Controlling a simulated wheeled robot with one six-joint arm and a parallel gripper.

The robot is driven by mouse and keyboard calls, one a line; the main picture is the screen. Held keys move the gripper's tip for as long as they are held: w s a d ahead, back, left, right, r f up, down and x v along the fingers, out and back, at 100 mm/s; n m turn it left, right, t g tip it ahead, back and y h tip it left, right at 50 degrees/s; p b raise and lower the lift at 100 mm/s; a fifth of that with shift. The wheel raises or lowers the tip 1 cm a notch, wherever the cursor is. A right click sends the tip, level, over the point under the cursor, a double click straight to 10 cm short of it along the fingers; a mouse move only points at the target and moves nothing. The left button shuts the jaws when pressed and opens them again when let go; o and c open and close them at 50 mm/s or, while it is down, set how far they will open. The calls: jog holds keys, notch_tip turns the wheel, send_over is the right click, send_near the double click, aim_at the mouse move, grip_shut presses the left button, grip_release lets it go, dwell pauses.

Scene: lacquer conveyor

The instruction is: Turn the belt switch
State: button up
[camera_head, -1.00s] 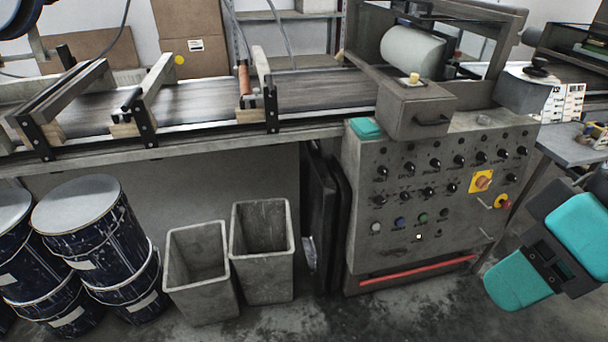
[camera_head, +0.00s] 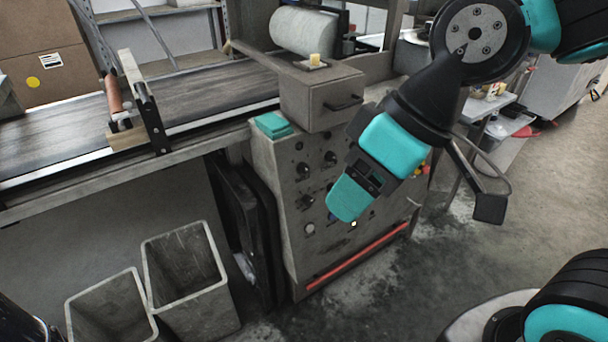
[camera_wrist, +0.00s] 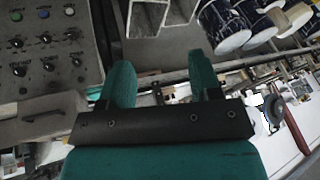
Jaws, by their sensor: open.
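The grey control panel (camera_head: 285,165) stands under the end of the conveyor. It carries several black knobs, one of them at its upper left (camera_head: 299,147), and colored buttons. I cannot tell which control is the belt switch. My gripper (camera_head: 347,200) is in front of the panel and hides much of its middle and right. In the wrist view my gripper (camera_wrist: 160,62) is open, with nothing between its two teal fingers. The panel shows upside down at the left there, with black knobs (camera_wrist: 47,65) and green, blue and white buttons, apart from the fingers.
The conveyor belt (camera_head: 200,90) runs to the left. A grey box (camera_head: 320,100) with a handle juts out above the panel. Two open grey bins (camera_head: 190,300) stand on the floor at lower left. Open floor lies at the right.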

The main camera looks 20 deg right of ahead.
jog(key=w+d+f+n+t+y+b, duration=0.15)
jog(key=w+f+t+b, duration=0.45)
jog(key=w+f+b, duration=0.65)
jog(key=n+t+h+b, duration=0.3)
jog(key=t+b, duration=0.3)
jog(key=b, duration=1)
send_near(308, 170)
jog(key=shift+y, duration=0.25)
jog(key=b+x, duration=0.2)
jog(key=x, duration=0.8)
jog(key=shift+d+f, duration=0.1)
jog(key=c, duration=0.9)
